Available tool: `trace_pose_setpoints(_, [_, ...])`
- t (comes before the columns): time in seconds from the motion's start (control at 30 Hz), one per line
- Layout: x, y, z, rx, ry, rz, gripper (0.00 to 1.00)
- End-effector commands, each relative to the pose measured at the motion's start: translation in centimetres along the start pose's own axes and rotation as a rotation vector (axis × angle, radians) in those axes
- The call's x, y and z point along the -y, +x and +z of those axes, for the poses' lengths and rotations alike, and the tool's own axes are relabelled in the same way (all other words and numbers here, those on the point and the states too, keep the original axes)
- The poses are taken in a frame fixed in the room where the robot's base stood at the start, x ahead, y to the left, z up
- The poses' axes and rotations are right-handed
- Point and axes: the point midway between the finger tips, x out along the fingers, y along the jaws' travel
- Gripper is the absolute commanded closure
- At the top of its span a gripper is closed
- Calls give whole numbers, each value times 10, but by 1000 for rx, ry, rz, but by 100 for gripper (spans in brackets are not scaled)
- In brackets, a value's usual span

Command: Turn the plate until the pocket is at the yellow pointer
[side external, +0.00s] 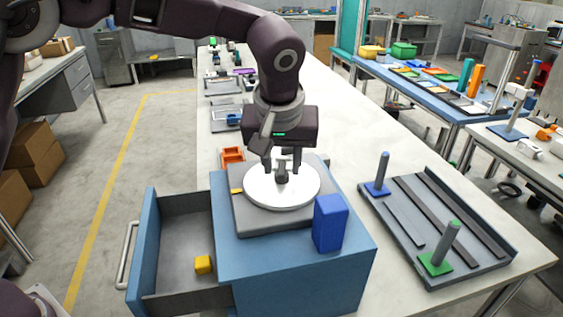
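The white round plate (304,188) lies on a grey square base (245,218) on top of a blue cabinet (285,262). A small yellow pointer (236,190) sits on the base at the plate's left edge. My gripper (282,172) points down over the middle of the plate. Its fingers are at a small dark grey part at the plate's centre, and I cannot tell whether they touch or grip it. No pocket can be made out on the plate; my gripper covers part of its far side.
A blue block (330,223) stands at the cabinet's right, close to the plate. The drawer (180,235) is open to the left with a yellow cube (203,265) in it.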

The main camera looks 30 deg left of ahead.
Motion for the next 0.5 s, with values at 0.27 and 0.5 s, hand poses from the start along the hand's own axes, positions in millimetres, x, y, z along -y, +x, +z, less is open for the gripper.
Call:
trace_pose_setpoints(0.27, [0,3,0,0,0,1,66])
trace_pose_setpoints(0.5, [0,3,0,0,0,1,100])
